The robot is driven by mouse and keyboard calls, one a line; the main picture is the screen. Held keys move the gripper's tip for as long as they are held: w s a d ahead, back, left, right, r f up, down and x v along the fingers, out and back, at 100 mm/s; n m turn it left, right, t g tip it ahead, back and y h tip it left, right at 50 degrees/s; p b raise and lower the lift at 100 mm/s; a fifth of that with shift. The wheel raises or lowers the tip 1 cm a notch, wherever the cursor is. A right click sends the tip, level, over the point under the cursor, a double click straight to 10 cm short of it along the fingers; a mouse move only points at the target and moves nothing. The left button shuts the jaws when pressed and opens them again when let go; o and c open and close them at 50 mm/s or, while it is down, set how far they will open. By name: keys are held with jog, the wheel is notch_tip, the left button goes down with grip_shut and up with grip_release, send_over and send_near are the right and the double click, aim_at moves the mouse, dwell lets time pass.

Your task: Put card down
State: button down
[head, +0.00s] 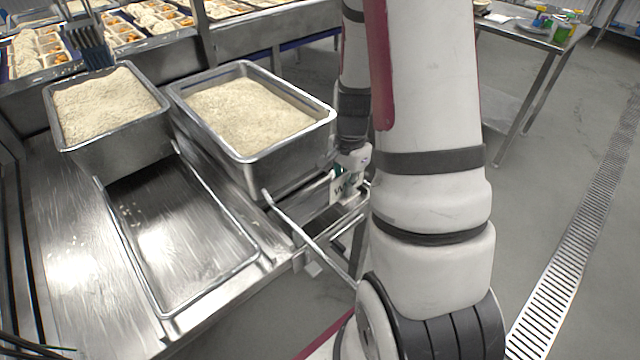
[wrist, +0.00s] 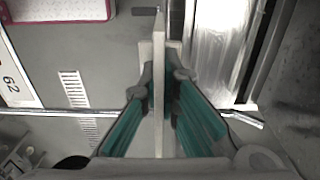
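A thin card (wrist: 158,50) stands edge-on in the wrist view, between the two teal-padded fingers of my gripper (wrist: 160,82). The fingers are closed on it from both sides. The lettering is only partly readable.
Two deep steel pans of rice, left (head: 106,104) and right (head: 250,115), stand on the steel bench (head: 60,225). An empty shallow tray (head: 180,235) lies in front. Filled meal trays (head: 130,30) are behind. Another table (head: 520,32) stands far right, with open floor between.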

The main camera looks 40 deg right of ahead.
send_over(321, 194)
jog(key=shift+f, duration=0.35)
jog(key=shift+w+f, duration=0.1)
jog(key=shift+f, duration=1.65)
jog(key=shift+f, duration=0.1)
jog(key=shift+f, duration=0.1)
jog(key=c, duration=1.8)
grip_release()
